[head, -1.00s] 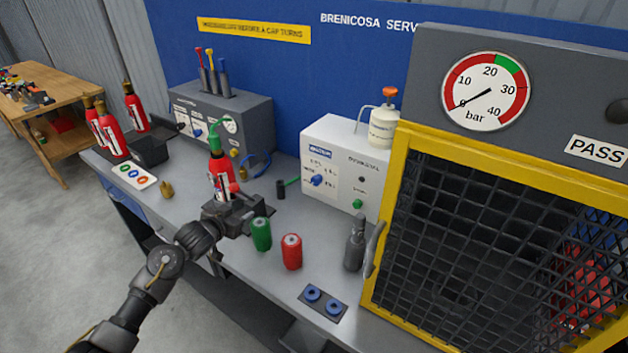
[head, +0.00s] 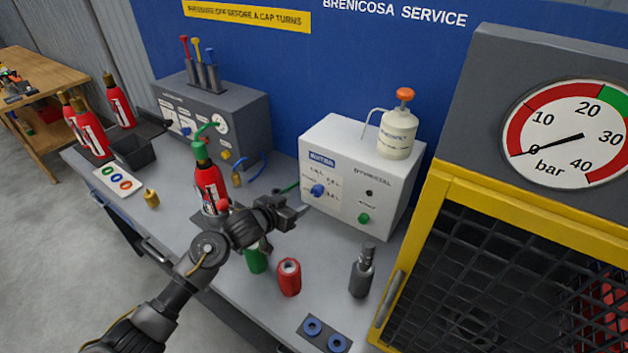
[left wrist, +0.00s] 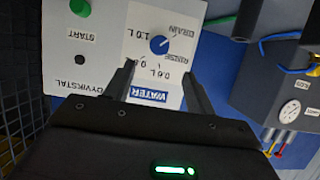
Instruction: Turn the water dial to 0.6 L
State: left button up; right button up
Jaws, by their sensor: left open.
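The blue water dial (head: 318,190) is on the front of the white water box (head: 342,212), left of a green button (head: 364,218). In the left wrist view the dial (left wrist: 159,44) appears upside down, ringed by printed labels including 0.6 L, 1.0 L, RINSE and DRAIN.
A red extinguisher (head: 210,185) stands just behind my left arm. A green cylinder (head: 256,260), a red cylinder (head: 289,278) and a grey bottle (head: 361,272) stand on the bench in front of the box. A yellow-framed mesh cage (head: 425,205) bounds the right side.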

aim_at(315, 192)
pick_arm(q)
jog(key=x, duration=0.3)
jog(key=p+x, duration=0.1)
jog(key=x, duration=0.5)
jog(key=shift+d+r, duration=0.1)
jog(key=shift+r, duration=0.2)
jog(key=shift+w+d+f, duration=0.25)
jog(key=shift+w+d, duration=0.1)
jog(key=shift+w, duration=0.25)
jog(key=shift+w+d+f, duration=0.2)
jog(key=shift+w+f, duration=0.05)
jog(key=shift+w, duration=0.1)
pick_arm(e)
jog(key=shift+s+r, duration=0.15)
jog(key=shift+r, duration=0.45)
pick_arm(q)
jog(key=shift+c, duration=0.3)
jog(key=c, duration=0.9)
pick_arm(e)
jog(key=shift+a, duration=0.15)
